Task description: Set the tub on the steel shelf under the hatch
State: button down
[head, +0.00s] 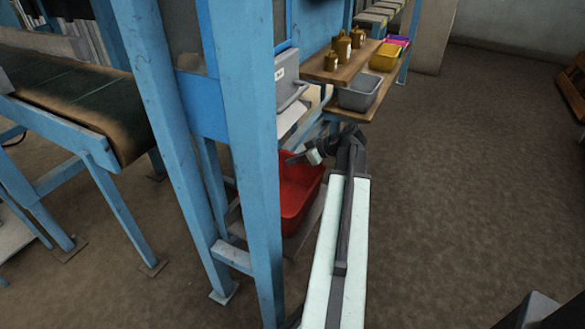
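A red tub (298,200) stands low behind the blue posts, on a pale grey low surface (308,228) that could be the steel shelf. A post hides its left part. My gripper (290,161) is over the tub's upper part, at the end of my arm. Its fingers are small and dark, and I cannot tell whether they touch the tub or are open. A grey tub (361,93) and a yellow tub (385,59) sit on a wooden shelf further back. I cannot make out the hatch for certain.
Blue steel posts (254,180) stand close on the left of my arm. A dark conveyor belt (85,95) is at the left. Brown bottles (342,48) stand on an upper wooden shelf (335,67). The brown floor (460,170) on the right is largely clear.

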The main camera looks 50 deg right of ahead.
jog(key=shift+f, duration=0.25)
jog(key=c, duration=1.6)
grip_release()
jog(key=shift+r, duration=0.1)
jog(key=shift+c, duration=0.2)
jog(key=shift+r, duration=0.15)
jog(key=p+v, duration=0.7)
jog(key=v, duration=0.5)
jog(key=shift+p, duration=0.35)
